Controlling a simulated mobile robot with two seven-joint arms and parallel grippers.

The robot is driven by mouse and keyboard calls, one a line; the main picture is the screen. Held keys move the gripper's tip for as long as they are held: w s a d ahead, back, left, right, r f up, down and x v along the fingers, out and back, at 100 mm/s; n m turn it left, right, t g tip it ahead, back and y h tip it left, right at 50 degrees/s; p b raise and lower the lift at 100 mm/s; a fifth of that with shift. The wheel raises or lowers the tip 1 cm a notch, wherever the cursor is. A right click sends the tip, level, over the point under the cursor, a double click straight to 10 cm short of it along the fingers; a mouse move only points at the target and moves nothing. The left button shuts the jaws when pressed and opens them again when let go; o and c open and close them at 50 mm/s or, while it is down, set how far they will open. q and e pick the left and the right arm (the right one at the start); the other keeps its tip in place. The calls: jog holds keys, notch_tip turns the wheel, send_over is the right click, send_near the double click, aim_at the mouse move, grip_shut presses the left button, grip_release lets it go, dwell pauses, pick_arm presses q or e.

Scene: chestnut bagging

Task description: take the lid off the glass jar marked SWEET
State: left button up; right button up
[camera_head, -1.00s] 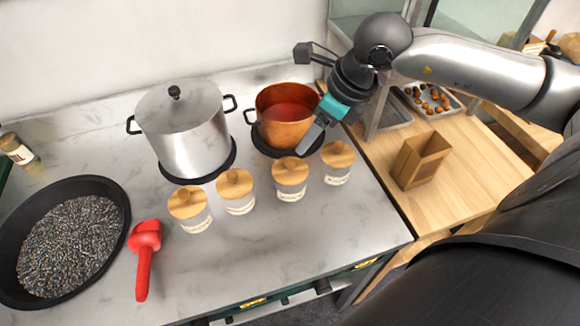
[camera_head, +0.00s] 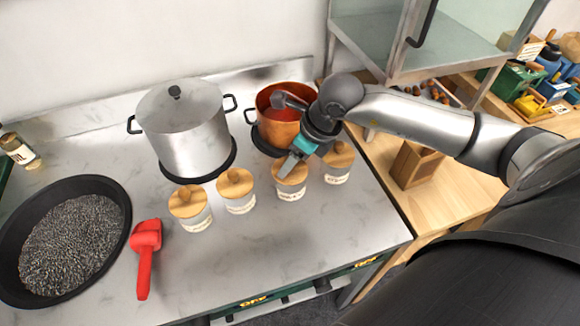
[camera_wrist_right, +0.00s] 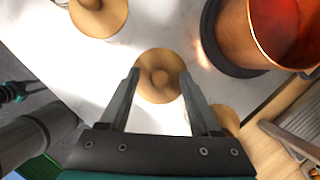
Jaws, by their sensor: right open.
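Four glass jars with round wooden knobbed lids stand in a row on the counter. Their labels are too small to read, so I cannot tell which is SWEET. From left, the lids are the first (camera_head: 187,201), second (camera_head: 235,183), third (camera_head: 284,164) and rightmost (camera_head: 339,155). My right gripper (camera_head: 287,168) is over the third jar (camera_head: 291,190), partly hiding its lid. In the right wrist view, the open fingers (camera_wrist_right: 160,76) appear on either side of this lid (camera_wrist_right: 160,88), its knob between them; contact is unclear. My left gripper is not seen.
A copper pot (camera_head: 277,130) stands close behind the gripper, and a steel pot (camera_head: 185,135) behind the left jars. The front counter is clear.

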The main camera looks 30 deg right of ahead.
grip_shut()
dwell(0.5)
